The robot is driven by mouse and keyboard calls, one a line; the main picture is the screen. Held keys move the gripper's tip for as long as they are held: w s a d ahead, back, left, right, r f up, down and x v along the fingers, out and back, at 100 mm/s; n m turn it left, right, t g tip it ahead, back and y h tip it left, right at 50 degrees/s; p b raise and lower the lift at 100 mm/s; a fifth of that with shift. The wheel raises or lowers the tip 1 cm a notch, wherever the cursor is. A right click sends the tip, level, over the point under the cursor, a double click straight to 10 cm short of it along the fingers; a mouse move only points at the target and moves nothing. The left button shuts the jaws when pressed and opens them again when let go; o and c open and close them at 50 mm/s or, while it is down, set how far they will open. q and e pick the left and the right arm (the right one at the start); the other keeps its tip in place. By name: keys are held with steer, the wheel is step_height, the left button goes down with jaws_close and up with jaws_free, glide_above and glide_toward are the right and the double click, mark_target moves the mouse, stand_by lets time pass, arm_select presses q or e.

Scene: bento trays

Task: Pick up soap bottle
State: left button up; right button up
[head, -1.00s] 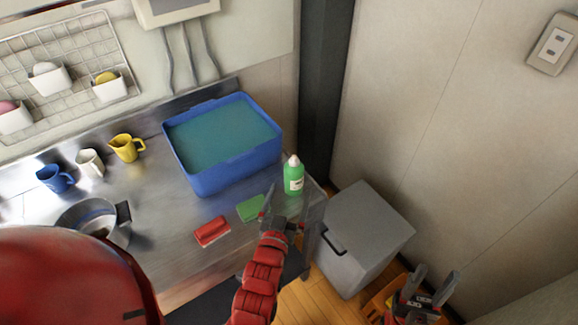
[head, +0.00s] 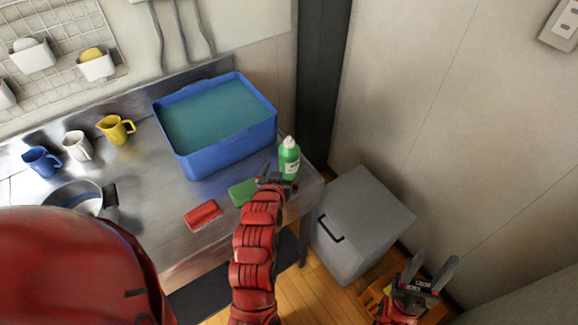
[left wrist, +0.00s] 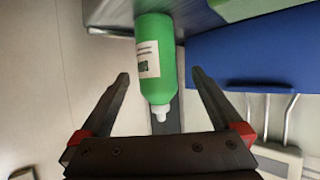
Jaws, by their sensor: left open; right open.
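The soap bottle (head: 289,160) is green with a white cap and a white label. It stands upright on the steel counter near its right end, beside the blue basin. My left gripper (head: 277,177) is open and directly in front of the bottle in the head view, overlapping its lower part. In the left wrist view the bottle (left wrist: 156,62) lies between the two open fingers of my left gripper (left wrist: 160,85), its cap towards the palm, with gaps on both sides. My right gripper (head: 430,268) is open and empty, low at the right, away from the counter.
A blue basin (head: 225,150) of water stands left of the bottle. Several cups and a pan are further left. A grey bin (head: 362,222) stands on the floor beyond the counter's right end.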

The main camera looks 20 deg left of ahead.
mark_target(287, 164)
arm_select(q)
steer(key=shift+w+f, duration=0.15)
steer(key=shift+w, duration=0.4)
steer(key=shift+w+a+f+p, duration=0.1)
steer(key=shift+w+f+p, duration=0.25)
steer(key=shift+w, duration=0.15)
steer(key=shift+w+p, duration=0.3)
steer(key=shift+p, duration=0.05)
steer(key=p+x, duration=0.1)
steer(key=x, duration=0.1)
steer(key=p+x, duration=0.1)
steer(key=shift+w+f, duration=0.15)
steer(key=shift+w, duration=0.2)
steer(key=shift+w+f, duration=0.3)
steer(key=shift+w, duration=0.05)
steer(key=shift+c, duration=0.3)
jaws_close()
